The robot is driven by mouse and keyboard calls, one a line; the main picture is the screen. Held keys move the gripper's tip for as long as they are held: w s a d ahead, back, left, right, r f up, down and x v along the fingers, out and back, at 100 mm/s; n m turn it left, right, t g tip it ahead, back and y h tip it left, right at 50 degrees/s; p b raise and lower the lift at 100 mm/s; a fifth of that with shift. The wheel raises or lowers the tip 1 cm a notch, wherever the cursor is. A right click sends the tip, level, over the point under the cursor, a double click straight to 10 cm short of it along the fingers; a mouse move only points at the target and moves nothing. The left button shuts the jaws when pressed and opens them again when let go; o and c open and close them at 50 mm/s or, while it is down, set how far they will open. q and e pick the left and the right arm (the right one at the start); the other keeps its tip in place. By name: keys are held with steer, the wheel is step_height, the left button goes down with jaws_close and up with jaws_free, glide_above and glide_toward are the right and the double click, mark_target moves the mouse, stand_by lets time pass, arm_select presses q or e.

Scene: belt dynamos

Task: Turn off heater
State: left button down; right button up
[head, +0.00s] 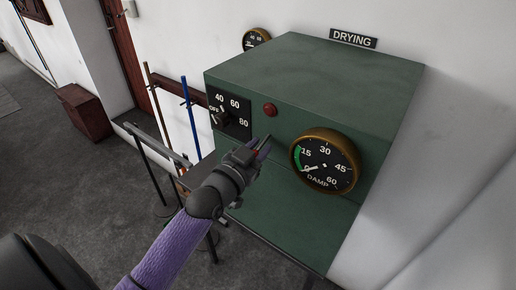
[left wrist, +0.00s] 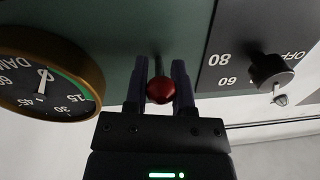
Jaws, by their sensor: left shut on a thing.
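The heater is a green metal cabinet (head: 310,72) against the wall, under a "DRYING" sign. Its front has a black knob (head: 221,117) on a dark panel marked OFF, 40, 60 and 80; the knob also shows in the left wrist view (left wrist: 268,68). My left gripper (head: 262,146) is at the cabinet front, below a red round button or lamp (head: 270,110). What the stem joins is not clear. My right gripper is out of view.
A brass-rimmed "DAMP" dial (head: 324,161) sits right of my left gripper, its needle near 0. A smaller gauge (head: 256,39) is on the wall behind. Red and blue poles and a dark metal stand (head: 155,145) are left of the cabinet. Grey floor is open farther left.

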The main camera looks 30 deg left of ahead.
arm_select(q)
steer(key=f+t+b, duration=0.1)
steer(key=b, duration=0.1)
steer(key=shift+w+b, duration=0.1)
steer(key=shift+b, duration=0.2)
steer(key=shift+t, duration=0.3)
steer(key=shift+r, duration=0.2)
steer(key=shift+c, duration=2.4)
jaws_free()
steer(key=s+f+b, duration=0.1)
steer(key=s+b, duration=0.1)
steer(key=s, duration=0.7)
steer(key=shift+s+f, duration=0.3)
steer(key=shift+s, duration=0.1)
